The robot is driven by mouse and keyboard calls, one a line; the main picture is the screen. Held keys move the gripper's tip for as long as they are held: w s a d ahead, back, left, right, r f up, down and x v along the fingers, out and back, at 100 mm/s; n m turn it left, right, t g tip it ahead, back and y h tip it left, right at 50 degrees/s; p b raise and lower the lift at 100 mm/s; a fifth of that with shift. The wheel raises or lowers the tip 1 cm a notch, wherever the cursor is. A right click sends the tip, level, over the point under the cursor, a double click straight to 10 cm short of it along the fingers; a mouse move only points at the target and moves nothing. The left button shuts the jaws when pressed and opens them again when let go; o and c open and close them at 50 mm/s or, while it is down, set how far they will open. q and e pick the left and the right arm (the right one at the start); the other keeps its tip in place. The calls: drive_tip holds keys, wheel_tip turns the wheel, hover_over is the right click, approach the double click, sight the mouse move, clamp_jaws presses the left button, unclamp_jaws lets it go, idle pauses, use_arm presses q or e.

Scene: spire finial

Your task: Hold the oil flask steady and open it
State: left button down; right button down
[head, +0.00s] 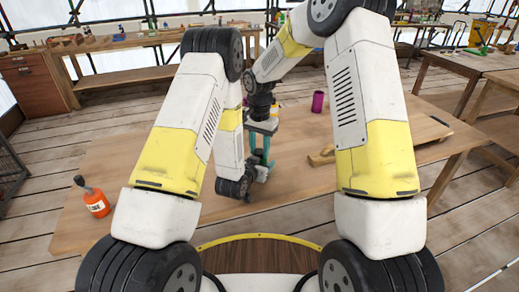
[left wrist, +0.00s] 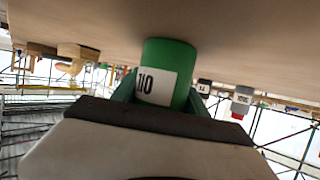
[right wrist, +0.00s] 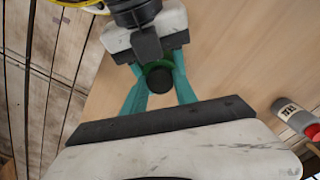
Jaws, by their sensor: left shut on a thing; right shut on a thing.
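The oil flask is a green cylinder (left wrist: 168,55) with a white label, upside down in the left wrist view. My left gripper (left wrist: 160,92) is shut around its body, one finger on each side. In the right wrist view a dark round cap (right wrist: 156,79) sits on the flask's green top. My right gripper (right wrist: 158,90) is shut on that cap, its teal fingers on both sides. In the head view my right gripper (head: 263,147) points down at the table, above my left gripper (head: 254,174). My arms and grippers mostly hide the flask there.
An orange bottle (head: 95,201) stands at the table's left end. A purple cup (head: 318,101) stands towards the back. A wooden piece (head: 321,156) lies right of the grippers. A grey bottle with red (right wrist: 296,116) shows in the right wrist view. The front of the table (head: 290,208) is clear.

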drive_tip(key=n, duration=1)
drive_tip(key=c, duration=1)
unclamp_jaws()
drive_tip(key=shift+o, duration=0.2)
drive_tip(key=shift+r, duration=0.1)
